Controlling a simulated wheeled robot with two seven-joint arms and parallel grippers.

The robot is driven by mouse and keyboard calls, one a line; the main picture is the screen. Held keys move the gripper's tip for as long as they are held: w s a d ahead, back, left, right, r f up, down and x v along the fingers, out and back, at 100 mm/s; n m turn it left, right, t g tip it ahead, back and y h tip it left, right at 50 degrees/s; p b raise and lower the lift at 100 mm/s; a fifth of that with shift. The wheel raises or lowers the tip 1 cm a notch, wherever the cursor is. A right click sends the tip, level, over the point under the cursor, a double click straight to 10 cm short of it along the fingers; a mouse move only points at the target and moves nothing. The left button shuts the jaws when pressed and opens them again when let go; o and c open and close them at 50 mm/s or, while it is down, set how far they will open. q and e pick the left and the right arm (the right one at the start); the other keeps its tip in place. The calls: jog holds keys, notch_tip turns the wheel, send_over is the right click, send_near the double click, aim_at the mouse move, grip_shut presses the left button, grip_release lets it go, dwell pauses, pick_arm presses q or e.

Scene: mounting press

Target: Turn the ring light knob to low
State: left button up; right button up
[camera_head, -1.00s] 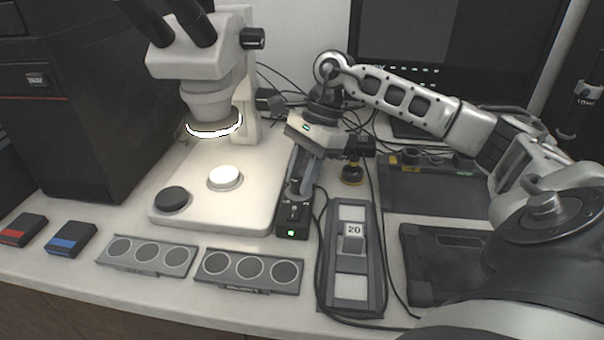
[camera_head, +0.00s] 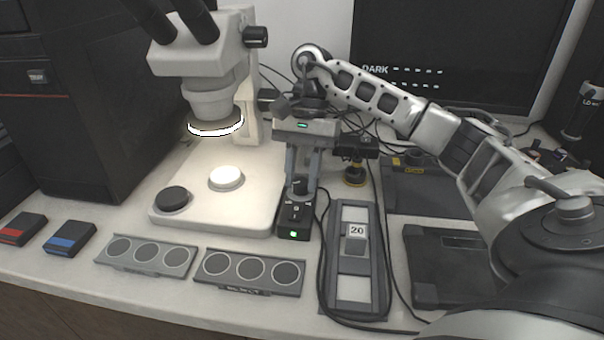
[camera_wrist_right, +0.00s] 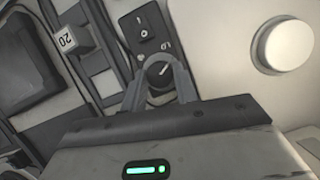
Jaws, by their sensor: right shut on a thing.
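The small black control box (camera_head: 295,220) stands at the right edge of the microscope base with a green lamp lit on its front. Its dark round knob (camera_wrist_right: 158,74) shows in the right wrist view, with a pale pointer line; the marks around it are too small to read surely. My right gripper (camera_head: 299,184) points down over the box, its two fingers shut on the knob from both sides. The right gripper also shows in the right wrist view (camera_wrist_right: 160,82). The ring light (camera_head: 216,126) under the microscope head glows white. My left gripper is not in view.
A slotted tray with a "20" block (camera_head: 357,231) and a loose cable lie to the right. The monitor (camera_head: 450,55) reads "DARK".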

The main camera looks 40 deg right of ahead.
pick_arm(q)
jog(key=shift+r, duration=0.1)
pick_arm(e)
jog(key=shift+r, duration=0.1)
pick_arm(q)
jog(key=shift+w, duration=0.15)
pick_arm(e)
jog(key=o, duration=1)
jog(key=shift+w+d+r, duration=0.15)
jog(key=shift+r, duration=0.2)
pick_arm(q)
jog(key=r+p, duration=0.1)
jog(key=p, duration=0.2)
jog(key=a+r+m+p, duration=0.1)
jog(key=p, duration=0.3)
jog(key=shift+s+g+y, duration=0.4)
pick_arm(e)
jog(key=v, duration=1.5)
jog(key=shift+r, duration=0.1)
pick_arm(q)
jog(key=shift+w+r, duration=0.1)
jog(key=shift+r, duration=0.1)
